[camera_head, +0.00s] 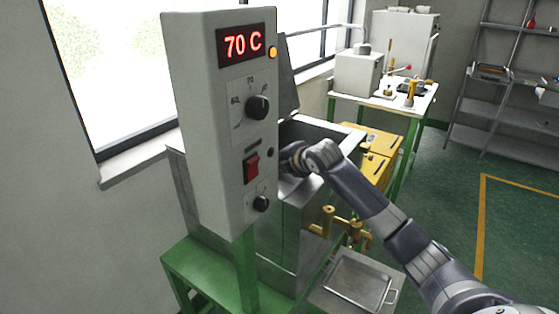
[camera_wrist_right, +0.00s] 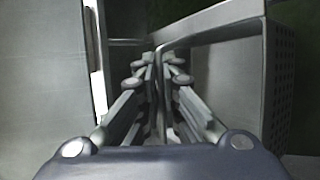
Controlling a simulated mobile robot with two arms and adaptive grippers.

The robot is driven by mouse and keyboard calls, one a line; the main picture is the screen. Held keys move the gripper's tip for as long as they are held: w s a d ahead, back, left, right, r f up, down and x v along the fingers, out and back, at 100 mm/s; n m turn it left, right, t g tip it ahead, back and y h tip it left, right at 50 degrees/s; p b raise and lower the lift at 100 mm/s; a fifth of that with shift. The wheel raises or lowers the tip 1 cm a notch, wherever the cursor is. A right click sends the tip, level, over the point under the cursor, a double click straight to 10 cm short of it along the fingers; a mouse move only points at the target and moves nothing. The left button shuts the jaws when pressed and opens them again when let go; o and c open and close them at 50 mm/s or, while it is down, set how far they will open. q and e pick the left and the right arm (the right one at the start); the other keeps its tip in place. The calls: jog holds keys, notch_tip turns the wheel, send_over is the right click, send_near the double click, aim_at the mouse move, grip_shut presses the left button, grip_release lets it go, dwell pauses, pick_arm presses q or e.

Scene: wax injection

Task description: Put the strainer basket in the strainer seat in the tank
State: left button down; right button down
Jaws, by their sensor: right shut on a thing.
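The metal tank (camera_head: 292,225) stands on a green frame behind the control box. My right arm reaches over its rim from the right, and my right gripper (camera_wrist_right: 158,65) is at the tank opening, mostly hidden by the control box in the head view. In the right wrist view the gripper is shut on a thin metal edge of the strainer basket (camera_wrist_right: 283,85), whose perforated wall shows at the right. I cannot tell whether it is a wall or a handle. The strainer seat is not visible. My left gripper is not in view.
The control box (camera_head: 208,130) with a red 70 C display stands in front of the tank. A raised lid (camera_head: 286,90) is behind it. Brass valves (camera_head: 340,228) and a metal tray (camera_head: 355,280) are at the tank's front right. A side table (camera_head: 420,100) stands beyond.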

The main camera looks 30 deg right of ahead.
jog(key=c, duration=2.2)
grip_release()
jog(key=shift+f, duration=0.1)
jog(key=o, duration=0.4)
jog(key=shift+s+r, duration=0.1)
jog(key=shift+r, duration=0.1)
jog(key=b+v, duration=0.2)
jog(key=v, duration=0.9)
jog(key=shift+s+r, duration=0.25)
jog(key=shift+s, duration=0.1)
